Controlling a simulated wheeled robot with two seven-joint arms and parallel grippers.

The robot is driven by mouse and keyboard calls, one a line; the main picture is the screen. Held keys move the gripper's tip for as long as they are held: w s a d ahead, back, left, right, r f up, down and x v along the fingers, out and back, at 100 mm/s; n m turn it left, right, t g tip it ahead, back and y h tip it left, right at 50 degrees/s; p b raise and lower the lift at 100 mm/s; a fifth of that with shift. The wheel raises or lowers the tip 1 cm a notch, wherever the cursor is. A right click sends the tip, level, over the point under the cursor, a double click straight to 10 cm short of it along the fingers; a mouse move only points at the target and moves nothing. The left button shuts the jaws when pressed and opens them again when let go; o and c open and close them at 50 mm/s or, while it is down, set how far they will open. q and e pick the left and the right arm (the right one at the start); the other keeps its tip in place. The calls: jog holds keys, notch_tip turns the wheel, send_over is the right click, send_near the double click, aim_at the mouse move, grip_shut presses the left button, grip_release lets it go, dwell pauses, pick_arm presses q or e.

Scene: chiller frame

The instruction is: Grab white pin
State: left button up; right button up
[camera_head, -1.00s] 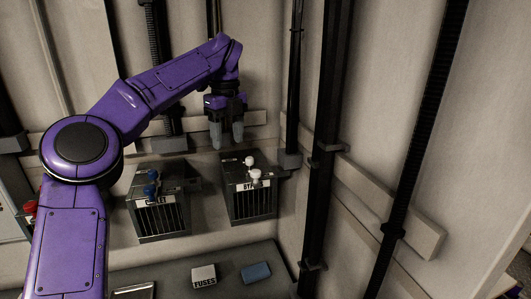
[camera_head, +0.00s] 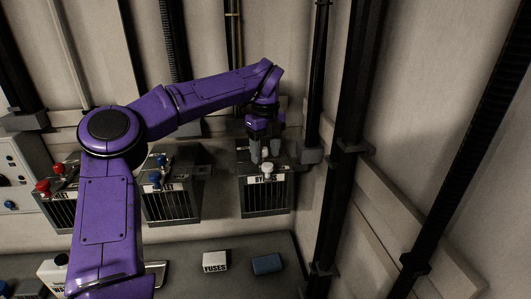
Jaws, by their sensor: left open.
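A dark box with a label that appears to begin "BY" (camera_head: 266,198) is mounted on the back wall. Two white pins stand on its top: a front pin (camera_head: 267,170) in plain view, and a rear pin (camera_head: 265,153) mostly hidden by my gripper. My left gripper (camera_head: 265,151) points down over the box, open, its grey fingertips on either side of the rear pin in this view. I cannot tell whether they touch it. My right gripper is not in view.
A box with blue pins (camera_head: 172,207) is to the left, and one with red pins (camera_head: 59,208) farther left. A white "FUSES" block (camera_head: 216,260) and a blue block (camera_head: 266,264) lie on the grey shelf below. Dark vertical pipes (camera_head: 345,150) stand close to the right.

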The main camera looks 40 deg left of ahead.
pick_arm(q)
jog(key=shift+w+f, duration=0.2)
jog(key=shift+f, duration=0.05)
jog(key=shift+s+a+r, duration=0.15)
jog(key=shift+s+r, duration=0.1)
jog(key=shift+s, duration=0.25)
jog(key=shift+c, duration=1)
jog(key=shift+s+r, duration=0.1)
jog(key=shift+s, duration=0.1)
jog(key=c, duration=0.5)
grip_shut()
jog(key=shift+w, duration=0.25)
